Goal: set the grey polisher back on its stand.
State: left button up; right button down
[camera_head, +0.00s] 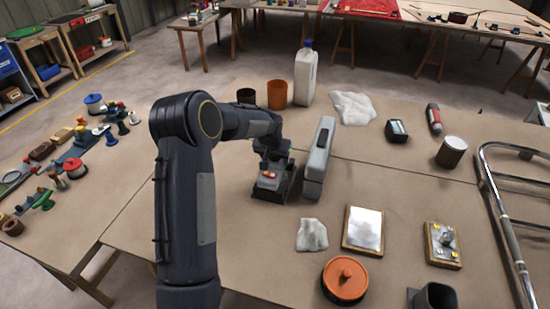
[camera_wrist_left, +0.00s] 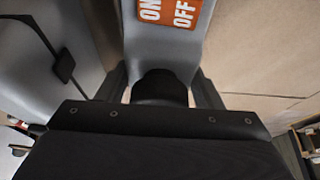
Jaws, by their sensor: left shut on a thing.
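My left gripper (camera_head: 274,153) is shut on the grey polisher (camera_head: 267,181), which has an orange ON/OFF label. In the left wrist view the polisher (camera_wrist_left: 165,45) runs between the two fingers (camera_wrist_left: 160,88), with a dark rounded part close to the palm. A dark base (camera_head: 270,195) shows under the polisher on the table. I cannot tell whether it is the stand or the polisher's own underside, or whether there is a gap between them. My right gripper is not in view.
A tall grey case (camera_head: 319,158) stands close to the polisher's right. A white jug (camera_head: 304,77) and an orange cup (camera_head: 277,95) stand behind. A white cloth (camera_head: 312,235), framed plate (camera_head: 363,229) and orange lidded pot (camera_head: 345,280) lie in front. A chrome rail (camera_head: 505,225) is far right.

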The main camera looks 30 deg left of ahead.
pick_arm(q)
jog(key=shift+f+b, duration=0.45)
jog(key=shift+f, duration=0.05)
jog(key=o, duration=0.8)
jog(key=shift+r, duration=0.1)
jog(key=shift+o, duration=0.2)
jog(key=shift+p+v, duration=0.85)
jog(key=shift+v, duration=0.95)
jog(key=p+v, duration=0.2)
jog(key=v, duration=0.5)
jog(key=shift+s+p, duration=0.2)
jog(key=shift+p, duration=0.2)
jog(key=shift+d+r, duration=0.1)
jog(key=s+d+r+h, duration=0.1)
jog(key=s+d+r, duration=0.25)
jog(key=s, duration=0.45)
jog(key=s+d+r+t+h, duration=0.1)
jog(key=s+d+r, duration=0.25)
jog(key=s, duration=0.35)
jog(key=s+d+r+h, duration=0.1)
jog(key=s+d+r, duration=0.25)
jog(key=s, duration=0.45)
jog(key=s+d+f+m+h, duration=0.1)
jog(key=s+d, duration=0.4)
jog(key=s, duration=0.5)
jog(key=shift+s+d+f+h, duration=0.2)
jog(key=shift+s+f+h, duration=0.1)
jog(key=shift+f+h, duration=0.15)
